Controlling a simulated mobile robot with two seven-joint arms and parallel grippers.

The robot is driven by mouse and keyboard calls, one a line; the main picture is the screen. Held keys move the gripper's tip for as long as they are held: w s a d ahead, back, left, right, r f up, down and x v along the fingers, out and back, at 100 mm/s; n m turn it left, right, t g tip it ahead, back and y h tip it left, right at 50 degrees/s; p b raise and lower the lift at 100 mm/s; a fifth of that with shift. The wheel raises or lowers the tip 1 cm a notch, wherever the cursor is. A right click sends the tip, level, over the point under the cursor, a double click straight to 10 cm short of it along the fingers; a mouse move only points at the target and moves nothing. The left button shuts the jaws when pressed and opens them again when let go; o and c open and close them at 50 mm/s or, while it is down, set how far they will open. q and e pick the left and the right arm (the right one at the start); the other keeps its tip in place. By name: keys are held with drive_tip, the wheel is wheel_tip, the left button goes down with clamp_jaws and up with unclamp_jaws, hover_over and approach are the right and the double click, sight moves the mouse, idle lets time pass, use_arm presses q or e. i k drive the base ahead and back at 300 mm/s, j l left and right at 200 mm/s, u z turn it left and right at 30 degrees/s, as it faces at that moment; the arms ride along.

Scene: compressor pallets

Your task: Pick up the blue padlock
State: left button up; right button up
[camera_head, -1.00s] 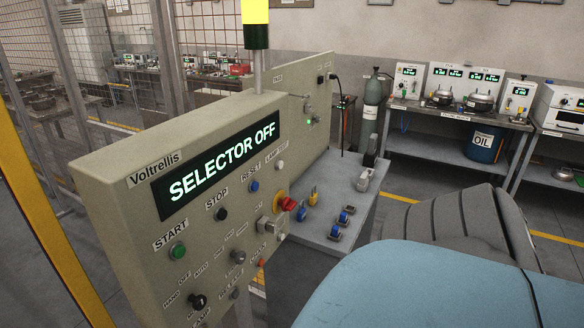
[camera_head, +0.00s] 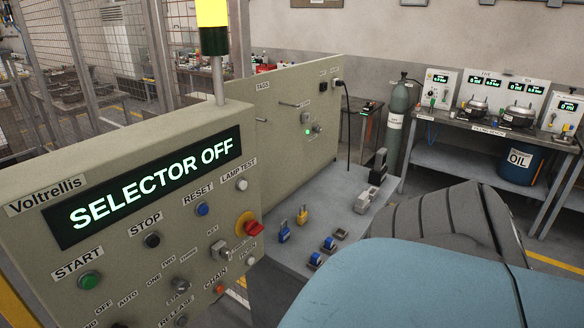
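A blue padlock (camera_head: 284,232) stands on the grey table (camera_head: 340,222) just right of the Voltrellis control panel. A yellow padlock (camera_head: 302,215) stands next to it, slightly farther back and to the right. Two small blue-and-grey items, a nearer one (camera_head: 316,260) and a farther one (camera_head: 329,244), lie in front of them; I cannot tell exactly what they are. Neither of my grippers shows. A large light-blue surface and a dark ribbed part fill the lower right and hide the table's right front part.
The control panel (camera_head: 110,235) reads SELECTOR OFF and stands close on the left, with a red-and-yellow rotary switch (camera_head: 247,225) jutting out near the table. A grey clamp-like item (camera_head: 364,200) is at the table's back. A gas cylinder (camera_head: 396,125) and a workbench (camera_head: 470,124) stand behind.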

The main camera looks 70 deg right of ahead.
sight(283, 234)
drive_tip(key=k+l, duration=0.15)
drive_tip(key=l, duration=0.2)
drive_tip(key=k+l, duration=0.35)
drive_tip(key=l, duration=0.3)
drive_tip(key=k+l, duration=0.1)
drive_tip(key=l, duration=0.45)
drive_tip(key=k+l, duration=0.1)
drive_tip(key=l, duration=0.4)
drive_tip(key=i+l, duration=0.15)
drive_tip(key=l+u, duration=0.05)
